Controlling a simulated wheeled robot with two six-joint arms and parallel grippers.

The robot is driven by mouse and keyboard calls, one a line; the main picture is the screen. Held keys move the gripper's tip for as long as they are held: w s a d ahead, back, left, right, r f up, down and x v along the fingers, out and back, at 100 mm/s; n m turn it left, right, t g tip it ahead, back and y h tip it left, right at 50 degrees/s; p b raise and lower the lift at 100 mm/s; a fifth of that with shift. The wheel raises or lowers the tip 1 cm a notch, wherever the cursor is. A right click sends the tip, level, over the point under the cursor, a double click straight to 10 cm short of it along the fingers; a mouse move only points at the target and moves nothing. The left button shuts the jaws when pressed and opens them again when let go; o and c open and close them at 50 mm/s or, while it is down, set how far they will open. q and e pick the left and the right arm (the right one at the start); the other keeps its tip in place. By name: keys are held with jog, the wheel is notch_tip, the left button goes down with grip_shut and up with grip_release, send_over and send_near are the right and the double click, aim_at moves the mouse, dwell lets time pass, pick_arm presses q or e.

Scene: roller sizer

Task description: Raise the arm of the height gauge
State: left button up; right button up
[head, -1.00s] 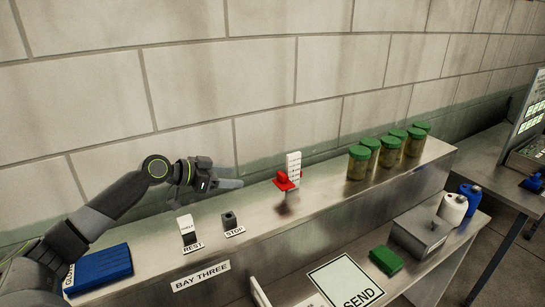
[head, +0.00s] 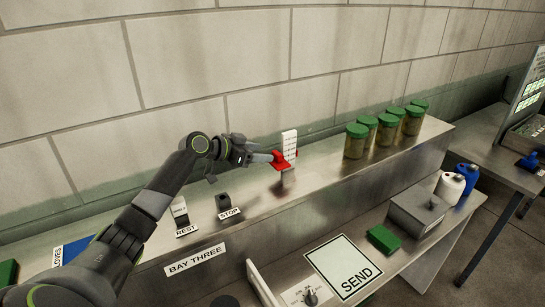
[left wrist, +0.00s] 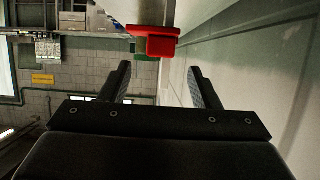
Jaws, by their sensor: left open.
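The height gauge has a white upright scale plate (head: 289,142) with dark marks, standing on the steel shelf. Its red arm (head: 281,160) sticks out low on the plate, a little above the shelf. My left gripper (head: 266,157) reaches in from the left, its tips close beside the red arm in the head view. In the left wrist view the left gripper (left wrist: 161,76) is open and empty between its fingers. My right gripper is not in view.
Green-lidded jars (head: 355,140) stand on the shelf to the right. A REST block (head: 180,212) and a STOP block (head: 223,202) stand at the left. The wall (head: 200,80) runs close behind. The shelf between the gauge and the jars is clear.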

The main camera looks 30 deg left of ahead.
aim_at(274, 153)
pick_arm(q)
jog(key=b+x, duration=0.1)
jog(key=x, duration=0.3)
jog(key=shift+w+f, duration=0.2)
jog(key=shift+w+d+f, duration=0.15)
jog(key=shift+w+d, duration=0.15)
jog(key=shift+w, duration=0.1)
